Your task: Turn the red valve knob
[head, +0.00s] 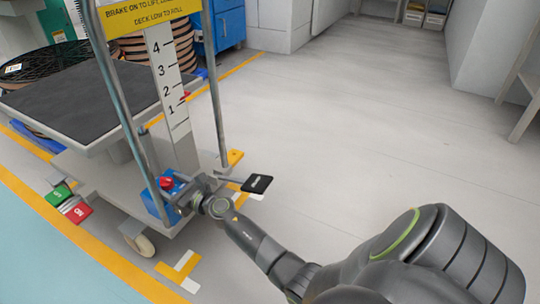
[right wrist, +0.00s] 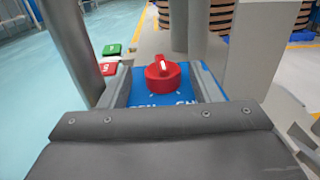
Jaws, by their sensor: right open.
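The red valve knob (head: 166,183) sits on a blue box (head: 156,204) low on the lift cart's near side. In the right wrist view the knob (right wrist: 162,76) shows near the centre, a round red cap with a raised grip bar and a pale mark, on the blue top with partly hidden white lettering. My right gripper (head: 184,188) is open and empty, just right of the knob in the head view. Whether its fingers touch the knob I cannot tell. My left gripper is not in view.
The cart has a dark deck (head: 85,90), upright grey tubes and a numbered scale (head: 168,85). A black pedal (head: 257,184) sticks out right of my gripper; green (head: 58,195) and red (head: 76,211) pedals lie left. Open grey floor (head: 350,130) extends to the right.

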